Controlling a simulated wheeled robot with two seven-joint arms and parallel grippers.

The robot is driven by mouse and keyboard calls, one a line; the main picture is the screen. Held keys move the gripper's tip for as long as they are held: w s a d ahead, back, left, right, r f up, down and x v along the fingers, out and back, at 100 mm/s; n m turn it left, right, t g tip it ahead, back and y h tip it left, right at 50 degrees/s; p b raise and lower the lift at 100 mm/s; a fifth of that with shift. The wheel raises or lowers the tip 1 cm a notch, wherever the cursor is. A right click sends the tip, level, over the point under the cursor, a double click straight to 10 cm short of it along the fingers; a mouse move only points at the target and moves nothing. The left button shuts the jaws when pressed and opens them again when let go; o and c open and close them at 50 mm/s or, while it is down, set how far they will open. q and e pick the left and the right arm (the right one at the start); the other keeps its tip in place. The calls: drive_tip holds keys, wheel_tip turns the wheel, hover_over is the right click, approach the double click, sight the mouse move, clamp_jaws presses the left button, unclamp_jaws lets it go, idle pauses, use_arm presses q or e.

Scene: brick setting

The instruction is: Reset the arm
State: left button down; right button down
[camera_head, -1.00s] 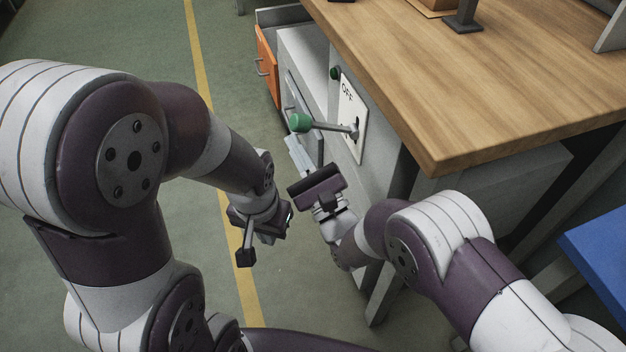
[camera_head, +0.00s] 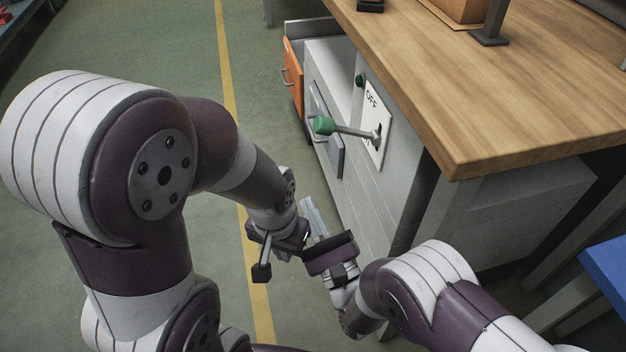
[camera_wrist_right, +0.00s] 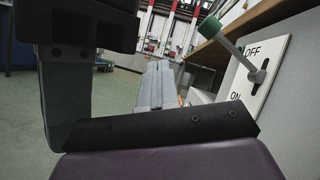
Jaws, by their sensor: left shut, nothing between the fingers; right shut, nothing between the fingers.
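My right gripper (camera_head: 314,216) is shut and empty, its pale fingers pointing toward the grey cabinet. The shut fingers (camera_wrist_right: 156,86) also show in the right wrist view. My left gripper (camera_head: 262,271) is shut and empty, hanging low over the floor, left of the right gripper. A lever with a green knob (camera_head: 323,125) sticks out from a white switch panel (camera_head: 376,122) on the cabinet side. The right gripper is below the knob in the head view and apart from it. In the right wrist view the knob (camera_wrist_right: 211,27) is up and right of the fingers, and the panel (camera_wrist_right: 263,70) reads OFF and ON.
A wooden tabletop (camera_head: 470,90) overhangs the cabinet (camera_head: 375,200) on the right. An orange drawer (camera_head: 292,80) stands beyond it. A blue surface (camera_head: 606,270) is at the right edge. Open green floor with a yellow line (camera_head: 231,110) lies to the left.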

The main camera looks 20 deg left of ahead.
drive_tip(key=shift+s+d+f, duration=0.25)
drive_tip(key=shift+s+f, duration=0.2)
drive_tip(key=shift+s, duration=0.3)
